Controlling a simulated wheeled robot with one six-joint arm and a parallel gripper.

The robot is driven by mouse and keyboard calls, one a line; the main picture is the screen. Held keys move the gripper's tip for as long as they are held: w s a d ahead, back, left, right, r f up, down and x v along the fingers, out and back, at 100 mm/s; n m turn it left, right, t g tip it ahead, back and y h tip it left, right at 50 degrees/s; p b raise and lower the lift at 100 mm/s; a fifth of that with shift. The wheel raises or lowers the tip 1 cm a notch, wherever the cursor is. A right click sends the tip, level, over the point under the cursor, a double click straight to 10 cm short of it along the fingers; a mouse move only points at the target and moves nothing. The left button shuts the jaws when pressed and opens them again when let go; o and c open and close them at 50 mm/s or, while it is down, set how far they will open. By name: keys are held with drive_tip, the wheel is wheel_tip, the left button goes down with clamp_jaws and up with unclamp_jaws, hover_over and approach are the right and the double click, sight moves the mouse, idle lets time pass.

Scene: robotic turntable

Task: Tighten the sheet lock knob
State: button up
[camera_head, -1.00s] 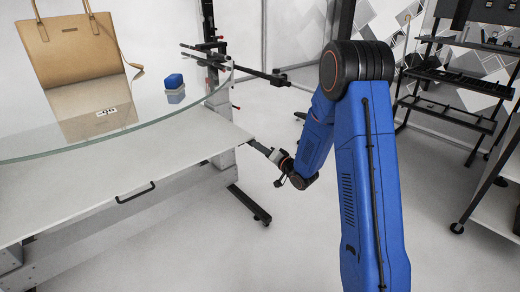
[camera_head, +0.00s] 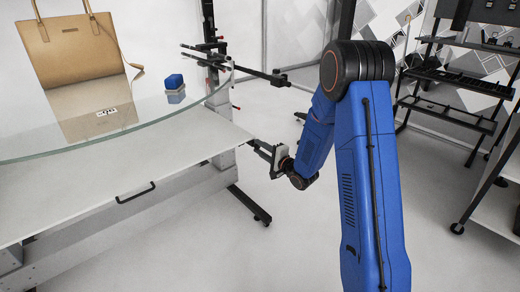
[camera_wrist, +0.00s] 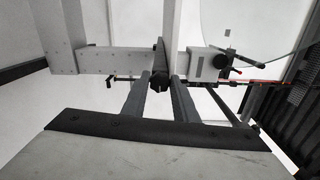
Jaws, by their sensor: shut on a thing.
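The sheet lock knob (camera_wrist: 159,84) is a small black knob in the wrist view, by a grey beam of the turntable frame. My gripper (camera_wrist: 160,96) has its two dark fingers on either side of the knob, shut on it. In the head view my gripper (camera_head: 256,147) reaches the right corner of the white sheet (camera_head: 90,205), and its wrist is turned so its broad face shows. The knob is too small or hidden to make out in the head view.
Black rods and clamps (camera_head: 262,74) stand behind my gripper. A dark shelf rack (camera_head: 455,85) is at right. The floor between is clear.

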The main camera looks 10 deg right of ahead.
drive_tip(key=shift+m, duration=0.4)
drive_tip(key=o, duration=1)
